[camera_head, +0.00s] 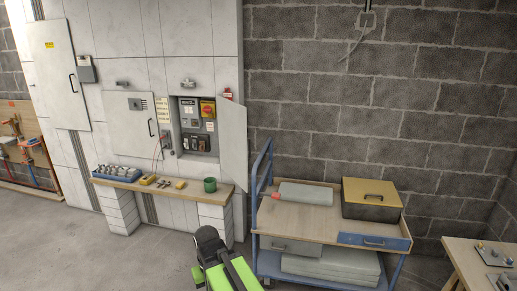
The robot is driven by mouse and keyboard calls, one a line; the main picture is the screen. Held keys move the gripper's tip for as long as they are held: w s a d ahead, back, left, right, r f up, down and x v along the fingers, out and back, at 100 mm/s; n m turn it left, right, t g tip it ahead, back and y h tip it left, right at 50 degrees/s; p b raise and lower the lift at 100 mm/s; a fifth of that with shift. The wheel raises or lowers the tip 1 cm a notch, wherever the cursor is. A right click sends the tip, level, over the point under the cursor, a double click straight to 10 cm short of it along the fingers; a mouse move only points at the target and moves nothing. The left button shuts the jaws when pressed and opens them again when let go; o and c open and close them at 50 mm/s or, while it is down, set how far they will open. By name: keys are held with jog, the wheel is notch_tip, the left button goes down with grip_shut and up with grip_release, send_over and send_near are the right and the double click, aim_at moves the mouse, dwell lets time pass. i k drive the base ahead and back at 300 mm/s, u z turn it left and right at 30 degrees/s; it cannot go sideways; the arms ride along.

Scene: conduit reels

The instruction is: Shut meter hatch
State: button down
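The meter hatch (233,143) is a plain pale door standing wide open, swung out to the right of its recess in the white panelled wall. The open meter box (196,126) shows dark and grey devices and a yellow plate with a red switch. Part of my arm (225,264), black and green, shows at the bottom middle, well below and apart from the hatch. I cannot make out my gripper or its fingers.
A wooden ledge (140,187) below the box carries a blue tray, small yellow items and a green cup (210,185). A blue-framed trolley (312,225) with a yellow-lidded box stands to the right. A closed hatch (130,122) is left. Floor at lower left is clear.

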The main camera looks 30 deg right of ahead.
aim_at(232, 116)
jog(key=z, duration=0.25)
jog(key=i, duration=1.65)
jog(key=u, duration=0.2)
